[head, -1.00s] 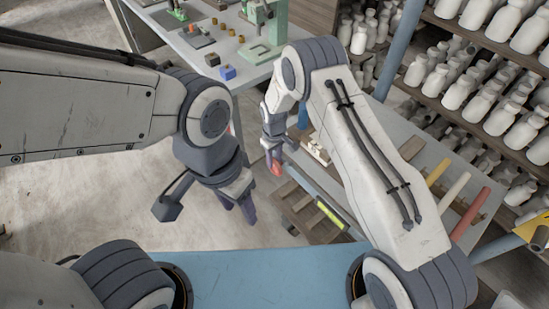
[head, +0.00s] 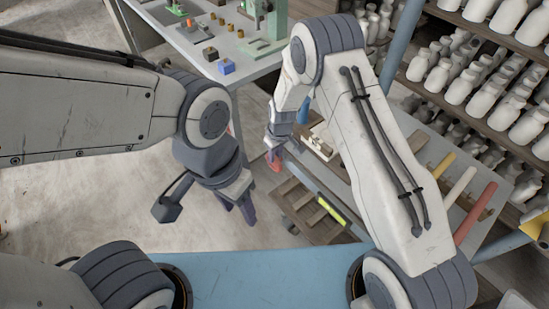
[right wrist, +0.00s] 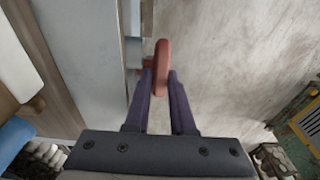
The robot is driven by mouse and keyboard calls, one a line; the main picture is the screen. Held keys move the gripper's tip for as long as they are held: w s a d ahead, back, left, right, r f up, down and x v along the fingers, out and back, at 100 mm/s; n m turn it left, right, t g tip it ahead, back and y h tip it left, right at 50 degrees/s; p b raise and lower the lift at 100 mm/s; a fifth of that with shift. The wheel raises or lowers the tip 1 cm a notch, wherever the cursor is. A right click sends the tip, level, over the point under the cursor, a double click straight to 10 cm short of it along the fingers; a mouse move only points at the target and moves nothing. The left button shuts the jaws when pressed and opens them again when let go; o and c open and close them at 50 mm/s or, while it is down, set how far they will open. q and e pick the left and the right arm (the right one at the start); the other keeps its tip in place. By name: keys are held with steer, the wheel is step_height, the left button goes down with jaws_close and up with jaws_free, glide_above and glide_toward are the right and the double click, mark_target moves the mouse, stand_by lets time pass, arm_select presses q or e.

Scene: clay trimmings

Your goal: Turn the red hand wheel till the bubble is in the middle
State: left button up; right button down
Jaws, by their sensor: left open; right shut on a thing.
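The red hand wheel (head: 274,159) sits at the left end of the grey bench's edge in the head view. In the right wrist view the wheel (right wrist: 162,65) is seen nearly edge-on, on a short shaft beside the pale bench edge. My right gripper (right wrist: 161,78) is shut on its near rim; it also shows in the head view (head: 275,150), partly hidden by its arm. A yellow-green level vial (head: 332,211) lies along the bench's front edge; its bubble is too small to make out. My left gripper (head: 246,211) is open and empty, pointing down, left of the vial.
A grey table (head: 205,45) with a blue block (head: 226,66), small blocks and a green stand (head: 272,30) is at the back. Shelves of white bottles (head: 470,70) fill the right. A slatted wooden pallet (head: 306,214) lies below the bench. Bare floor (head: 90,200) is at left.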

steer(key=shift+s+d+f+t+y+b, duration=0.25)
steer(key=shift+t+y+b, duration=0.35)
steer(key=shift+b, duration=4.25)
steer(key=shift+s+d+f+t+y+b, duration=0.1)
steer(key=shift+s+f+t+y+b, duration=0.45)
steer(key=shift+b, duration=4.3)
steer(key=shift+w+d+r+t+y+b, duration=0.2)
steer(key=shift+t+b, duration=0.75)
steer(key=shift+b, duration=3.9)
steer(key=shift+s+r+y+b, duration=0.1)
steer(key=shift+s+y+b, duration=0.15)
steer(key=shift+b, duration=0.8)
steer(key=shift+d, duration=0.1)
steer(key=c, duration=1)
jaws_free()
steer(key=shift+r, duration=0.1)
steer(key=shift+c, duration=0.2)
steer(key=shift+p+v, duration=1.35)
steer(key=shift+v, duration=3.85)
